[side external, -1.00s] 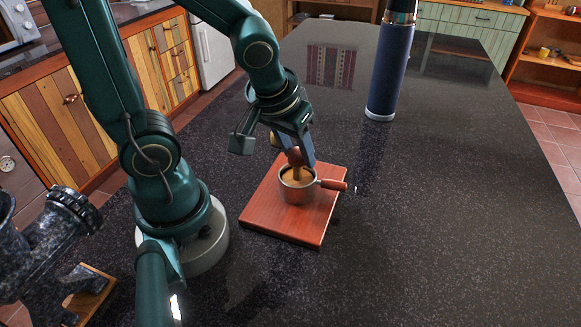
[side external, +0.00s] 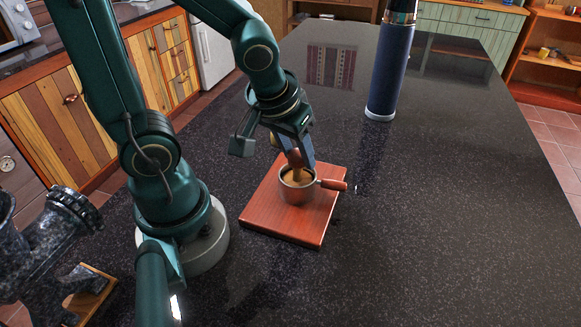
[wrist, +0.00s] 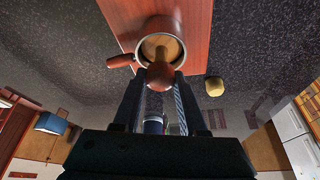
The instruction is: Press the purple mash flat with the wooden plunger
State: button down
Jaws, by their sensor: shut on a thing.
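My gripper (side external: 295,152) is shut on the dark reddish-brown knob of the wooden plunger (wrist: 160,76), which also shows in the side view (side external: 295,160). The plunger's lighter lower part reaches down into a small metal pot (side external: 298,192). The pot stands upright on a red-brown board (side external: 278,218), and its wooden handle points right. In the wrist view the pot (wrist: 179,46) is just beyond my fingertips, with a tan round surface inside it. I see no purple mash; I cannot tell what lies beneath the plunger.
A tall blue flask (side external: 389,70) stands upright at the back of the dark counter (side external: 440,220). A dark speckled machine (side external: 50,240) is at the lower left. A small yellow object (wrist: 214,87) shows in the wrist view. The counter right of the board is clear.

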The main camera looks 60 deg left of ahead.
jog(key=shift+r, duration=1.85)
jog(key=shift+r, duration=0.15)
jog(key=shift+r, duration=1.5)
